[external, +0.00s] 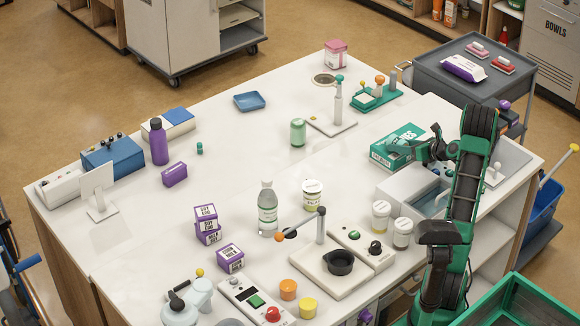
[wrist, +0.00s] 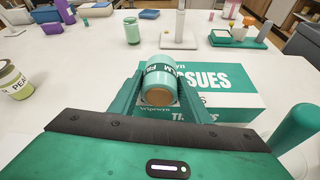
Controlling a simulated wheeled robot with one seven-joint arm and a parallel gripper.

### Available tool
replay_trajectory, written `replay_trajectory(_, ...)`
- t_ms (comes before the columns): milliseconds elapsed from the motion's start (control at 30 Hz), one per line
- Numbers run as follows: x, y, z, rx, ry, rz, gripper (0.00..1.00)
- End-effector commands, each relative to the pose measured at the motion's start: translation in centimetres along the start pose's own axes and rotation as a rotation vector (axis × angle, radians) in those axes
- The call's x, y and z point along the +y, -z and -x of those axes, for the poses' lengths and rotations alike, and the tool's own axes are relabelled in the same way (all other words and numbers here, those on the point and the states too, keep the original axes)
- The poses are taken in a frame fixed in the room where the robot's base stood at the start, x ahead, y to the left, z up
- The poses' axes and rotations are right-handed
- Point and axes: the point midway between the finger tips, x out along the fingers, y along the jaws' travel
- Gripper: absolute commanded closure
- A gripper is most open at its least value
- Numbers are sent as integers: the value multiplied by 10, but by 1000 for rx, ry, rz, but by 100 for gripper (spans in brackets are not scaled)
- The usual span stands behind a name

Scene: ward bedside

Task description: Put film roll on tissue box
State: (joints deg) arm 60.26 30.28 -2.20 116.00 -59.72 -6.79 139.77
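The film roll (wrist: 161,84) is a small green-white cylinder with a dark band lettered "FILM" and a brownish end facing the wrist camera. My gripper (wrist: 160,88) has one finger on each side of it and appears shut on it. The tissue box (wrist: 225,82) is green and white with "TISSUES" lettering, directly behind and below the roll in the wrist view. In the external view the tissue box (external: 398,146) lies on the table's right part, with my gripper (external: 421,150) at its right end. The roll cannot be made out there. I cannot tell whether the roll touches the box.

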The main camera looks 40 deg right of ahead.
Motion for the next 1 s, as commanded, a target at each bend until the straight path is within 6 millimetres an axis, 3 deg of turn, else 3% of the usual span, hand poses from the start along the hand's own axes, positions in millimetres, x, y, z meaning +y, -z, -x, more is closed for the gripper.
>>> replay_trajectory(467, 0, -3, 6, 0, 2, 0, 42)
replay_trajectory(1000, 0, -3, 102, -1, 3, 0, 42)
